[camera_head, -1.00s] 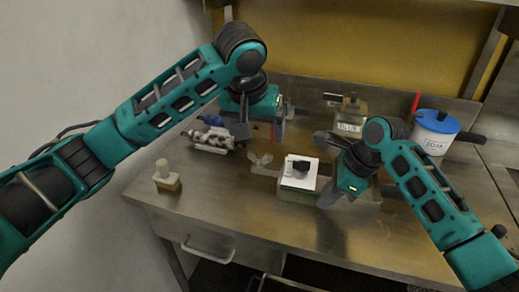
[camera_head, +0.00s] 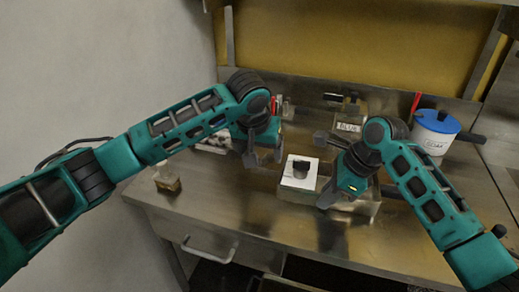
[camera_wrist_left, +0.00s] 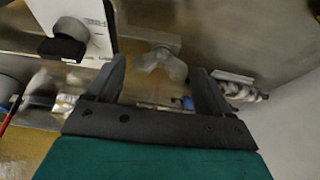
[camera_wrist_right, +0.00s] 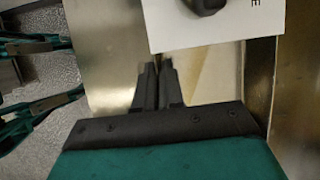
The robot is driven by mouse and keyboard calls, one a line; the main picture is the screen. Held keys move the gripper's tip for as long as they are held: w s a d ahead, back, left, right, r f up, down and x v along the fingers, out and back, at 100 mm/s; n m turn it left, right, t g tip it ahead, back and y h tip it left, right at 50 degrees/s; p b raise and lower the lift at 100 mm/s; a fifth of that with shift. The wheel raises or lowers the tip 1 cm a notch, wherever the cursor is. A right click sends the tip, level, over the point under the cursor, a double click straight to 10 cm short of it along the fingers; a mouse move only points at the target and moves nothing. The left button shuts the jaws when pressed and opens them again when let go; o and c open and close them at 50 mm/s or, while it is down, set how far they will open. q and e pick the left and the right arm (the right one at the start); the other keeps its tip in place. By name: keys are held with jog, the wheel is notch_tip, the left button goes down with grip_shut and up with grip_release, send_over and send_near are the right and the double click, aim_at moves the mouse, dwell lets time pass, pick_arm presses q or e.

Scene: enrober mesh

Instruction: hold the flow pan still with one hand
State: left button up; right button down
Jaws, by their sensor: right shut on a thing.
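The flow pan appears to be the low metal pan (camera_head: 364,207) on the steel bench. A white plate (camera_head: 299,172) with a black knob sits over its left part. My right gripper (camera_head: 327,197) is at the pan's near side, fingers shut close together; in the right wrist view the fingers (camera_wrist_right: 158,72) meet at a thin pale edge beside the white plate. The exact grip is partly hidden. My left gripper (camera_head: 264,160) is empty and open above the bench, left of the pan. In the left wrist view a wing nut (camera_wrist_left: 160,55) lies beyond its spread fingers.
A small block with a pale knob (camera_head: 167,177) stands at the bench's left edge. A metal roller part (camera_wrist_left: 240,90) lies behind my left gripper. A labelled box (camera_head: 348,118) and a blue-lidded tub (camera_head: 435,132) stand at the back.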

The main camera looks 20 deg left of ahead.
pick_arm(q)
jog(key=c, duration=0.8)
jog(key=m+h, duration=0.1)
jog(key=m, duration=0.3)
jog(key=shift+a+m+h, duration=0.15)
jog(key=shift+m+h, duration=0.25)
jog(key=m, duration=0.2)
jog(key=m+g+h, duration=0.1)
jog(key=m, duration=0.1)
jog(key=shift+w+a+h, duration=0.1)
jog(key=shift+h, duration=0.2)
jog(key=m, duration=0.2)
jog(key=m+g+h, duration=0.1)
jog(key=m, duration=0.2)
jog(key=shift+w+g, duration=0.1)
jog(key=shift+g, duration=0.2)
jog(key=shift+w+m+g, duration=0.1)
jog(key=shift+m+g, duration=0.6)
jog(key=shift+m, duration=1.3)
jog(key=shift+a, duration=0.1)
